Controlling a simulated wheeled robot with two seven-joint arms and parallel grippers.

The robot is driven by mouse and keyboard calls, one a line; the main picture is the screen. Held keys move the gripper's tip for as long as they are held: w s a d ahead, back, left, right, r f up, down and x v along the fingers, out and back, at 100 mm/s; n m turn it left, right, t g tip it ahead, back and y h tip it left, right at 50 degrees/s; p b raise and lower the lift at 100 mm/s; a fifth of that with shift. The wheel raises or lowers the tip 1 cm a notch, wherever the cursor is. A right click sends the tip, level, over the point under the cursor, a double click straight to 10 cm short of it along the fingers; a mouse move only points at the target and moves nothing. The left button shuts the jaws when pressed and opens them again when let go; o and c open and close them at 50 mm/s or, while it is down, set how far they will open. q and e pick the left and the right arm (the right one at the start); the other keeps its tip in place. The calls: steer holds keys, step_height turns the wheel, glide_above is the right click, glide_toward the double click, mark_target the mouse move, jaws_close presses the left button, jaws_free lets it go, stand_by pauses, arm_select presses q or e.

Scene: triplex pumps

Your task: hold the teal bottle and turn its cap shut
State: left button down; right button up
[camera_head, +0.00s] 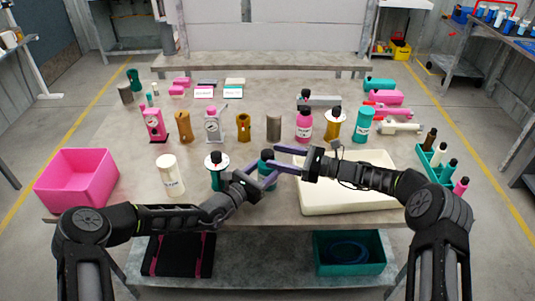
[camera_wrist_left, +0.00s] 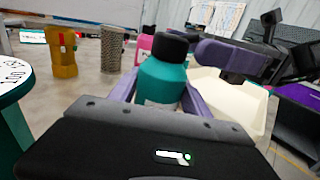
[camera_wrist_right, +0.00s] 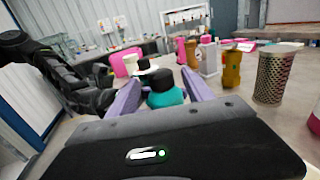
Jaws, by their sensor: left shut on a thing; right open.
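The teal bottle (camera_head: 266,168) with its black cap stands near the front middle of the table. It also shows in the left wrist view (camera_wrist_left: 163,82) and the right wrist view (camera_wrist_right: 166,97). My left gripper (camera_wrist_left: 158,92) is shut on the bottle's body, with a purple finger on each side. The black cap (camera_wrist_left: 169,47) is on the bottle's top; how tight it sits I cannot tell. My right gripper (camera_head: 275,160) is open at the height of the cap (camera_wrist_right: 160,79), its fingers apart on either side in the right wrist view. Contact with the cap is not visible.
A cream tray (camera_head: 335,208) lies right of the bottle. A teal device with a white dial (camera_head: 216,160) and a white bottle (camera_head: 171,175) stand to the left. A pink bin (camera_head: 75,180) is at far left. Several pumps and bottles line the table behind.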

mark_target(268, 152)
steer(key=shift+x, duration=1.95)
jaws_close()
